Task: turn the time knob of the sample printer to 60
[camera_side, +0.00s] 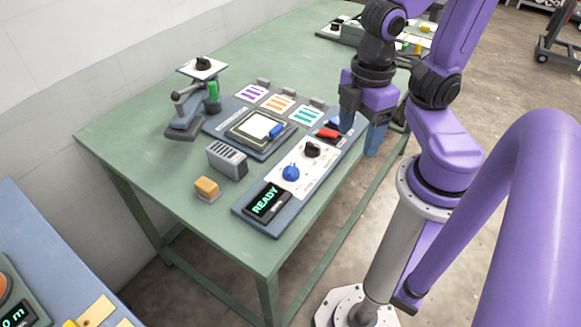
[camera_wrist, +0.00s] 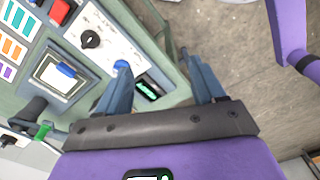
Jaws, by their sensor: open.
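The sample printer's control panel (camera_side: 304,185) lies on the green table, with a lit READY display (camera_side: 266,201) at its near end. It carries a blue knob (camera_side: 291,173) and a black knob (camera_side: 312,149); their labels are too small to read, so I cannot tell which is the time knob. In the wrist view the black knob (camera_wrist: 90,39) is clear, and the blue knob (camera_wrist: 122,65) shows at the left fingertip, partly covered. My gripper (camera_side: 358,142) is open and empty, at the panel's far right end, apart from both knobs. Its fingers (camera_wrist: 155,68) also show in the wrist view.
A red rocker (camera_side: 328,133) sits beyond the black knob. Left of the panel are a framed plate (camera_side: 262,128) with a blue handle, a grey slotted block (camera_side: 227,160) and an orange block (camera_side: 207,188). A small press (camera_side: 187,115) stands farther back.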

